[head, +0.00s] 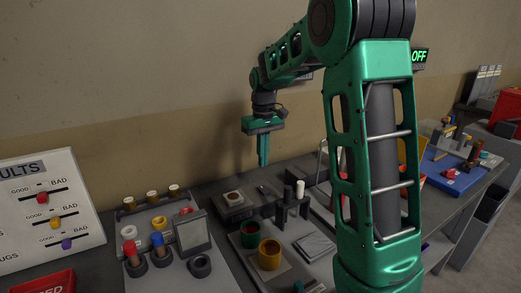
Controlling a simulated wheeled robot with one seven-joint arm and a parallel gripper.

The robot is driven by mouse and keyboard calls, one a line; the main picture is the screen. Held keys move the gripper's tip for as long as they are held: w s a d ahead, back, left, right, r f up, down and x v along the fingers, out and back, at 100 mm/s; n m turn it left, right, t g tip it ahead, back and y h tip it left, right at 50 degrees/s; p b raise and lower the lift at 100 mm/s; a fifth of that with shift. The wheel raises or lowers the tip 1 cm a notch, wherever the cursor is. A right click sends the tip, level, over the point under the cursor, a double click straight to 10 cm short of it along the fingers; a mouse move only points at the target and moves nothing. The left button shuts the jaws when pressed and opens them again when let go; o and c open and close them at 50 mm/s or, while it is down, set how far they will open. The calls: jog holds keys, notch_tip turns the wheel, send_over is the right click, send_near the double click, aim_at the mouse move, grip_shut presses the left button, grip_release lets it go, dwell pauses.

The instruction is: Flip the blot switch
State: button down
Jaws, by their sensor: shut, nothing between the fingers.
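My gripper (263,163) points down above the back of the bench, with its green fingers shut together and empty. Below it is a grey block station with a round brown-topped piece (233,197) and a small dark part (263,189) beside it. I cannot tell whether this small part is the blot switch, and no label reading blot is legible. A lit green OFF sign (419,55) shows behind my arm at the upper right. My arm hides the middle right of the bench.
A white results board (30,205) with several coloured sliders stands at left. A blue tray (435,158) lies at right.

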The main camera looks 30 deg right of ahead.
aim_at(265, 187)
notch_tip(265, 187, down, 8)
jog(key=shift+r, duration=0.25)
dwell(0.4)
jog(key=shift+f, duration=0.2)
jog(key=shift+r, duration=0.1)
jog(key=shift+s+r, duration=0.35)
jog(key=shift+s, duration=0.3)
jog(key=shift+r, duration=0.1)
notch_tip(265, 187, up, 14)
jog(key=w, duration=0.2)
jog(key=shift+w+f, duration=0.25)
jog(key=shift+w, duration=0.15)
jog(key=shift+s, duration=0.1)
dwell(0.4)
